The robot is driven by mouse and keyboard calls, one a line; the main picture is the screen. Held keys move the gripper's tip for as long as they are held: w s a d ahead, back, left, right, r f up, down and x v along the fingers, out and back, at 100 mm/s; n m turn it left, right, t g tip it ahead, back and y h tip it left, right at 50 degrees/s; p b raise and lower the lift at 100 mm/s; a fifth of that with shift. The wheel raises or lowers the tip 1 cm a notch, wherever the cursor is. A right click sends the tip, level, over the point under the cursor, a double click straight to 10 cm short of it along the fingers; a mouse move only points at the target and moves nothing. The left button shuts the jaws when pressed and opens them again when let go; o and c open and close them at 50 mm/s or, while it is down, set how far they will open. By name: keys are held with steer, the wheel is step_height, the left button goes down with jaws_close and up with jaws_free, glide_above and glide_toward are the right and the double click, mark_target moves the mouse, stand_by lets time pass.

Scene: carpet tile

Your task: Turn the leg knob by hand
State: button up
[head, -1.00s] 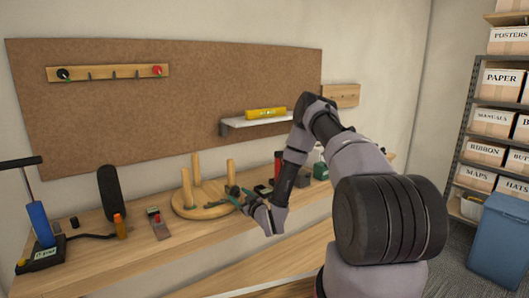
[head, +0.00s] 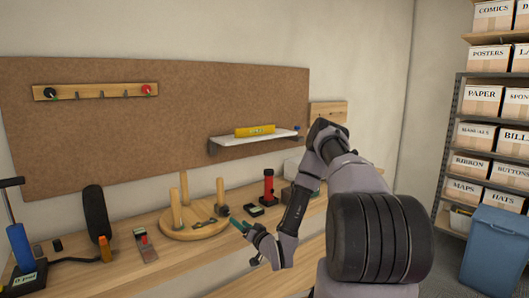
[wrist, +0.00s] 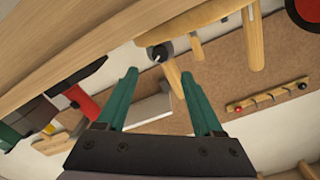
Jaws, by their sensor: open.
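A round wooden piece (head: 186,231) like an upturned stool lies on the bench, with three pale legs standing up from it. A small dark knob-like part (head: 223,210) sits by the right leg (head: 221,191); it also shows as a dark round part in the wrist view (wrist: 160,52). My gripper (head: 238,224) has green fingers and is open and empty, just right of the wooden piece. In the wrist view my gripper (wrist: 158,73) points toward the dark part and a leg, with a gap visible. I cannot tell the exact distance.
A red and black tool (head: 268,187) stands behind my gripper. A shelf (head: 225,144) with a yellow level (head: 254,131) hangs above.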

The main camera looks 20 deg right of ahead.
steer(key=w+d+r+n+g+h, duration=0.1)
steer(key=w+d+r+g, duration=0.15)
steer(key=r, duration=0.45)
steer(key=w+d+r+n+g+h, duration=0.1)
steer(key=d+r+g+h, duration=0.1)
steer(key=d+r, duration=0.3)
steer(key=s+r+m+g+h, duration=0.1)
steer(key=s+r, duration=0.6)
steer(key=r, duration=0.9)
steer(key=shift+s+d+r+g+h, duration=0.15)
steer(key=shift+d+r+g+h, duration=0.2)
steer(key=shift+g+h, duration=0.5)
